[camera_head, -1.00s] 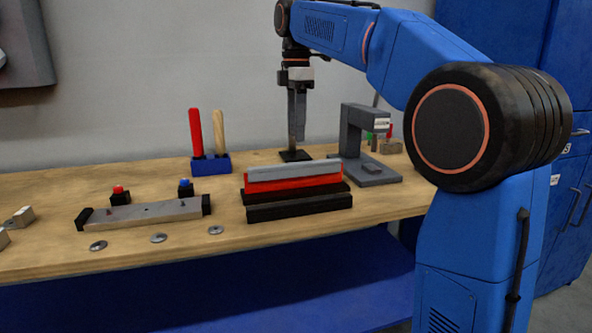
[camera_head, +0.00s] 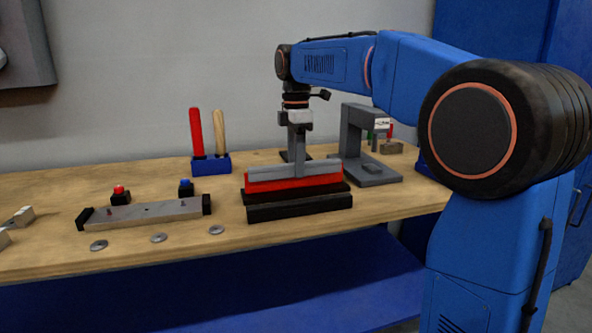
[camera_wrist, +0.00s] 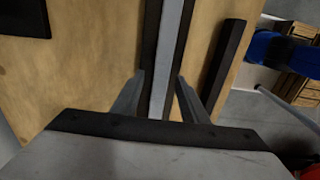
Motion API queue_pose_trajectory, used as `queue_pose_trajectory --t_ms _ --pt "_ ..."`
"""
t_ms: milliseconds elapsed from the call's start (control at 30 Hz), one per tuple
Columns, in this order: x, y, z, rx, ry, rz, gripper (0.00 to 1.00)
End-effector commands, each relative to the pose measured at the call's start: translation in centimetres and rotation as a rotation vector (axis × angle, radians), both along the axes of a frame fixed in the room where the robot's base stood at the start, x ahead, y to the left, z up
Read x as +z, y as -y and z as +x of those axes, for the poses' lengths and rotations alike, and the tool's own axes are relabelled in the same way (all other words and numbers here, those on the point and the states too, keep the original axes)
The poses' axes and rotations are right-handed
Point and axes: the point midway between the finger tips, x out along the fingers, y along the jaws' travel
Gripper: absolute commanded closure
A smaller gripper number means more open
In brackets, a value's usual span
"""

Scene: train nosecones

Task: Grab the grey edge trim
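The grey edge trim (camera_head: 265,171) is a long thin bar lying along the top of a red bar (camera_head: 285,184) on the workbench. My gripper (camera_head: 299,172) points down over the right-of-middle part of the trim, with its fingertips at about the trim's height. In the wrist view the trim (camera_wrist: 172,55) runs between the two fingers of my gripper (camera_wrist: 160,76). The fingers are spread, with a gap visible beside the trim, so the gripper is open. The fingers hide a short piece of the trim in the head view.
Black bars (camera_head: 300,208) lie at the red bar's front. A grey press-like stand (camera_head: 352,135) is close on the right. A blue holder (camera_head: 211,165) with red and wooden handles stands behind left. A metal plate fixture (camera_head: 145,212) and several discs lie left.

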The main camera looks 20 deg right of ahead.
Motion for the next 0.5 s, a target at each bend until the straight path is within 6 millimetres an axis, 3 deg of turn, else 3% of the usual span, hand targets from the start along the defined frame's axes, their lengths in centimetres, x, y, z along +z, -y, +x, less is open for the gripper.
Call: queue_pose_trajectory --t_ms 133,300,500 --pt "0.02 0.0 0.0 0.0 0.0 0.0 0.6" --pt "0.03 0.0 0.01 0.0 0.0 0.0 0.98" --pt "0.04 0.0 0.01 0.0 0.0 0.0 1.0"
